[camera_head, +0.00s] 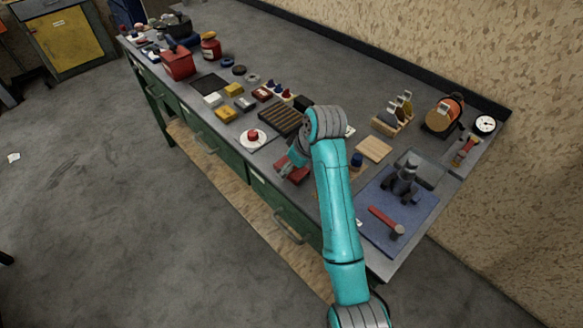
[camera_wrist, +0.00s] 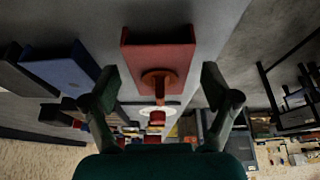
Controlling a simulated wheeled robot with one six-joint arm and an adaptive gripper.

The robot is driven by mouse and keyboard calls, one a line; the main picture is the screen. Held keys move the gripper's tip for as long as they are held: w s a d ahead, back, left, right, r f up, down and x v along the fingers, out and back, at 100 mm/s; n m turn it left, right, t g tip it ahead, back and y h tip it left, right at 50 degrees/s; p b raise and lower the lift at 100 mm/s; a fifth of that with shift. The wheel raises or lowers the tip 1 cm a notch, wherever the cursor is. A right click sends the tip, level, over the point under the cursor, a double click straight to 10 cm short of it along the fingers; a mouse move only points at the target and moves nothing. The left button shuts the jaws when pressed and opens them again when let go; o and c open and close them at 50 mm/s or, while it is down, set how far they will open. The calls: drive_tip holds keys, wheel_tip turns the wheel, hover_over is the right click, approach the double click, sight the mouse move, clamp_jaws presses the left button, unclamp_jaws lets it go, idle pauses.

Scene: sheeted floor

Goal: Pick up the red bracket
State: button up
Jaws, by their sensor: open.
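The red bracket (camera_head: 296,174) lies near the front edge of the grey bench, partly hidden by my arm and gripper in the head view. In the wrist view the red bracket (camera_wrist: 158,50) is a flat red piece with a rounded brownish-orange part at its near end. My gripper (camera_wrist: 162,88) is open, with one finger on each side of the bracket's near end and gaps between. In the head view my gripper (camera_head: 286,168) is down by the bracket. I cannot tell whether it touches.
A white disc with a red knob (camera_head: 253,135) is left of the bracket. A dark slotted block (camera_head: 281,121) sits behind. A wooden square (camera_head: 374,149) and a blue mat (camera_head: 385,226) with a red-handled hammer (camera_head: 386,221) lie right. Green drawers (camera_head: 285,212) run below the front edge.

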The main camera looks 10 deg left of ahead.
drive_tip(key=shift+f, duration=0.15)
drive_tip(key=c, duration=1.4)
